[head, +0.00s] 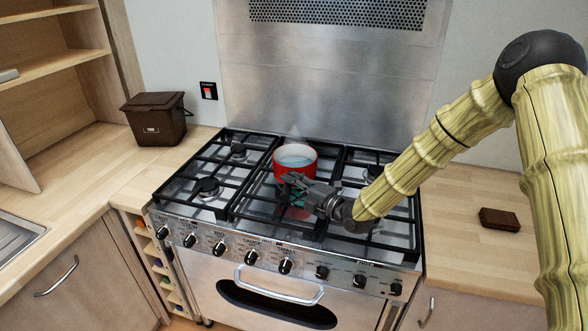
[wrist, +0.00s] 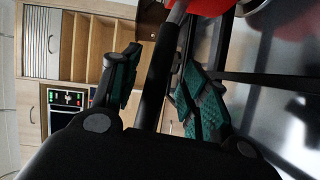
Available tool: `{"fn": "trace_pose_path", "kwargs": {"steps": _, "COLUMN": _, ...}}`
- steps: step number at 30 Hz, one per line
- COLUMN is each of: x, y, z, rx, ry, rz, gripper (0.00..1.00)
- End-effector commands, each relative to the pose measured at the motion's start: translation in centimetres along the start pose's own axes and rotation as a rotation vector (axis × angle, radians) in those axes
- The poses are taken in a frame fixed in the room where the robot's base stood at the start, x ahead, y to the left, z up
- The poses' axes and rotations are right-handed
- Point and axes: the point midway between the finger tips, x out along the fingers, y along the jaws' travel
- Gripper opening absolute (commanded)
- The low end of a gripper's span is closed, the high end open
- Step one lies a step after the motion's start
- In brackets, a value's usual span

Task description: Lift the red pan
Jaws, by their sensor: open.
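The red pan (head: 294,163) stands upright on the middle of the hob, with pale bluish liquid inside and faint steam above it. My gripper (head: 292,190) is at the pan's near side, low over the grate. In the wrist view my gripper (wrist: 160,82) is open, its teal-padded fingers apart. A dark bar, which looks like the pan's handle (wrist: 168,70), runs between the fingers towards the pan's red wall (wrist: 198,6) at the top edge. The gripper hides the handle in the head view. I cannot tell whether either finger touches it.
Black grates (head: 190,180) cover the range cooker around the pan. Control knobs (head: 285,266) line its front, above a door handle (head: 280,290). A brown bin (head: 155,118) stands on the left counter. A small brown block (head: 499,219) lies on the right counter, otherwise clear.

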Motion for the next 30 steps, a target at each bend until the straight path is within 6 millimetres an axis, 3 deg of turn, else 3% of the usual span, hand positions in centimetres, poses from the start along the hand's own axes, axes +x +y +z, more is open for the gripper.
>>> {"fn": "trace_pose_path", "kwargs": {"steps": 6, "x": 1.6, "y": 0.1, "z": 0.0, "rx": 0.000, "ry": -0.001, "rz": 0.001, "gripper": 0.45}}
{"fn": "trace_pose_path", "kwargs": {"steps": 14, "x": 1.8, "y": 0.0, "z": 0.0, "rx": 0.000, "ry": -0.001, "rz": 0.001, "gripper": 0.45}}
{"fn": "trace_pose_path", "kwargs": {"steps": 22, "x": 1.7, "y": 0.1, "z": 0.1, "rx": 0.000, "ry": -0.001, "rz": 0.001, "gripper": 0.00}}
{"fn": "trace_pose_path", "kwargs": {"steps": 30, "x": 1.7, "y": 0.1, "z": 0.1, "rx": -0.001, "ry": -0.001, "rz": 0.002, "gripper": 0.00}}
